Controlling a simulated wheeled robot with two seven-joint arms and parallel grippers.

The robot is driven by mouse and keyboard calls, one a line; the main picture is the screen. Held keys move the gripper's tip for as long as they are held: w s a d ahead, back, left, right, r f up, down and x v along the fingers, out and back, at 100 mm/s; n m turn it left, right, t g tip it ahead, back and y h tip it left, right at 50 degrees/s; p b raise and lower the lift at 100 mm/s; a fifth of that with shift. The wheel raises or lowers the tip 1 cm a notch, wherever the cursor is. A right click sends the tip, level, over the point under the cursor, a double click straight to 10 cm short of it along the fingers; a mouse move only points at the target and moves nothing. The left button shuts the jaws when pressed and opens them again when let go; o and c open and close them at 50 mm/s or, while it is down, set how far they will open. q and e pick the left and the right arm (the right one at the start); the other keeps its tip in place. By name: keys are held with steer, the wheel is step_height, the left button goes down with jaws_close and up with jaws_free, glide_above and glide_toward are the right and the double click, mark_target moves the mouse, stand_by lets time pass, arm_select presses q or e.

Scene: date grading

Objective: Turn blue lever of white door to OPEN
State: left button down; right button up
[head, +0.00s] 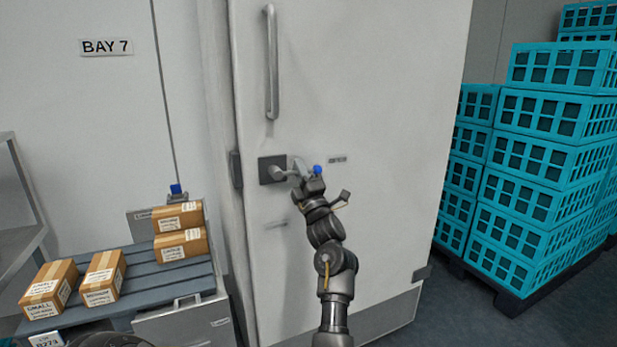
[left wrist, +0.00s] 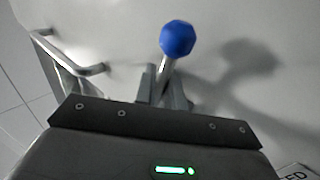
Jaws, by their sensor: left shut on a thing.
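The white door (head: 350,80) stands in the middle of the head view and looks shut. Its lever has a blue knob (head: 317,169) beside a dark square plate (head: 271,169). My left gripper (head: 311,184) is at the lever, shut on its stem just below the knob. In the left wrist view the blue knob (left wrist: 177,38) sticks out beyond the fingers (left wrist: 163,88), with the metal stem between them. A small label (head: 337,159) right of the lever is too small to read. My right gripper is not in view.
A vertical bar handle (head: 272,60) is above the lever. Teal crates (head: 545,150) are stacked on a dark pallet at right. Cartons (head: 102,277) lie on a grey-blue pallet (head: 150,270) at left, near another small blue part (head: 176,190). Floor shows between door and crates.

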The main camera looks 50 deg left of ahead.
arm_select(q)
steer(key=shift+w+d, duration=0.15)
steer(key=shift+w, duration=0.15)
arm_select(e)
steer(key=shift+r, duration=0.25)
arm_select(q)
steer(key=shift+t, duration=0.4)
